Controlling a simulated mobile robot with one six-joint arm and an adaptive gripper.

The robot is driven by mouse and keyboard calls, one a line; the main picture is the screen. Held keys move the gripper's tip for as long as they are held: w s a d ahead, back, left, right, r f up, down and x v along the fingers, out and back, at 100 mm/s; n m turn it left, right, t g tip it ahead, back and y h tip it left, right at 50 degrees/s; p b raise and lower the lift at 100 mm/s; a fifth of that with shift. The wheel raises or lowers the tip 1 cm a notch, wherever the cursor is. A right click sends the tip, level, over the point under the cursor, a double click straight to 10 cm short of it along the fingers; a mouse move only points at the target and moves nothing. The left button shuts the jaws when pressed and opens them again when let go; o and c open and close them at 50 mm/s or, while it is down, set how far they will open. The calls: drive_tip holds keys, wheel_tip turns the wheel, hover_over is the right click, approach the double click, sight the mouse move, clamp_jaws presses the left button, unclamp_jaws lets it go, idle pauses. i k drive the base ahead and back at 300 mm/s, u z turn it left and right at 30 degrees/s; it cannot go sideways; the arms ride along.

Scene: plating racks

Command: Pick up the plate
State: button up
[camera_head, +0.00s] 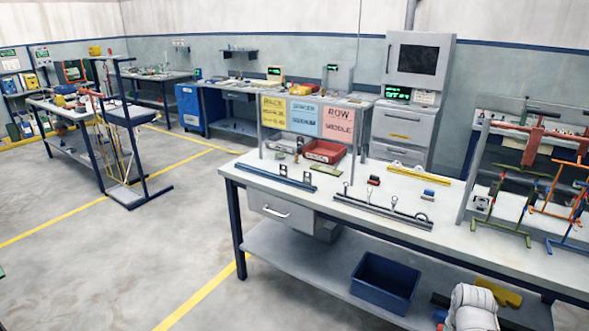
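I cannot tell for certain which thing is the plate. A small flat green piece (326,169) lies on the near workbench (300,196), in front of a red bin (324,151). A dark bar with upright clips (276,178) lies left of it, and a longer bar with ring-topped posts (382,211) lies to the right along the front edge. My gripper is not in view. A pale rounded part (473,308) at the bottom right may be my arm; its end does not show.
Red, green, orange and blue racks (510,200) crowd the bench's right end. A blue bin (386,282) sits on the lower shelf. A blue-framed cart (128,130) stands left; the floor (130,250) between is clear.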

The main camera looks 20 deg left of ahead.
sight(282, 172)
drive_tip(key=u, duration=0.1)
drive_tip(key=i, duration=0.8)
drive_tip(key=u, duration=0.55)
drive_tip(key=i, duration=0.9)
drive_tip(key=u, duration=0.25)
